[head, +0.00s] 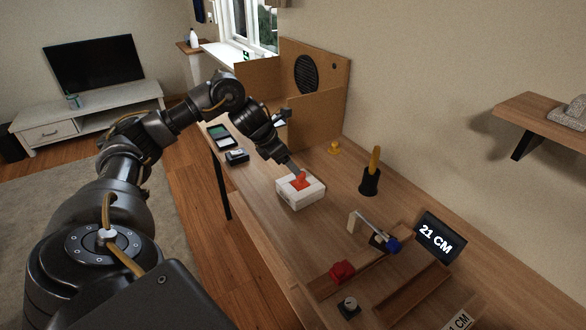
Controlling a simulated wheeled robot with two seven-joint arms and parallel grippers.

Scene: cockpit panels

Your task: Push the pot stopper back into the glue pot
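My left gripper (293,170) points down at a white box (300,195) on the wooden workbench. Its tips are at or just above an orange-red piece (300,183) on top of the box. I cannot tell whether they touch it, or whether the fingers are open or shut. A black pot (369,184) stands to the right with a yellow upright piece (375,160) in its top. A small yellow object (334,148) sits behind the box. Which of these is the glue pot or its stopper is not clear. My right gripper is not in view.
A wooden panel with a round black grille (306,74) stands at the bench's far end. Nearer are a wooden rail with a red block (342,271), a blue part (392,245), a "21 CM" display (437,236) and a small black-based knob (349,307). A shelf (540,118) juts from the wall.

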